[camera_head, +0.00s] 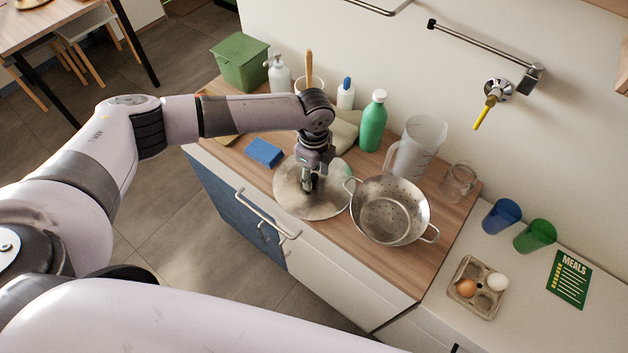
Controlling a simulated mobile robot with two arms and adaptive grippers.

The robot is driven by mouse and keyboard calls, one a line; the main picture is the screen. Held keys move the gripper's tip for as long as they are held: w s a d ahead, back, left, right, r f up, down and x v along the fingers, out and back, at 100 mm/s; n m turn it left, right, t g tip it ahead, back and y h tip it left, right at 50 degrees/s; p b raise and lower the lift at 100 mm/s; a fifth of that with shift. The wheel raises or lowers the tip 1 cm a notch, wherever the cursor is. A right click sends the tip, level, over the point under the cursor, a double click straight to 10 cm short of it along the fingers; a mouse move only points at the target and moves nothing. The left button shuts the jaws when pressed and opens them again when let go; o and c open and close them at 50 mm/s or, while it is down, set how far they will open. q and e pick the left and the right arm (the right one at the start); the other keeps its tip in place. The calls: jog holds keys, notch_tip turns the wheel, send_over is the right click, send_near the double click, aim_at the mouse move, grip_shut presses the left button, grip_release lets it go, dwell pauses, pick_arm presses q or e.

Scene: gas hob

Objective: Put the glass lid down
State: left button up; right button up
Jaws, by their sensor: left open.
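The round, see-through glass lid (290,198) looks to lie flat on the wooden worktop near its front edge. It is left of the metal colander and close to or touching it. My left gripper (309,186) points down over the middle of the lid and is open. Its fingers are around or just above the lid's knob, which they mostly hide, so I cannot tell whether they touch it. My right gripper is not in view.
The colander (385,212), blue sponge (264,152), green bottle (373,122) and clear jug (417,147) crowd around the lid on the worktop (400,268). An egg carton (475,288) and blue cup (501,217) stand on the white counter at right.

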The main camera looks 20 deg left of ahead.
pick_arm(q)
jog(key=shift+c, duration=0.6)
grip_shut()
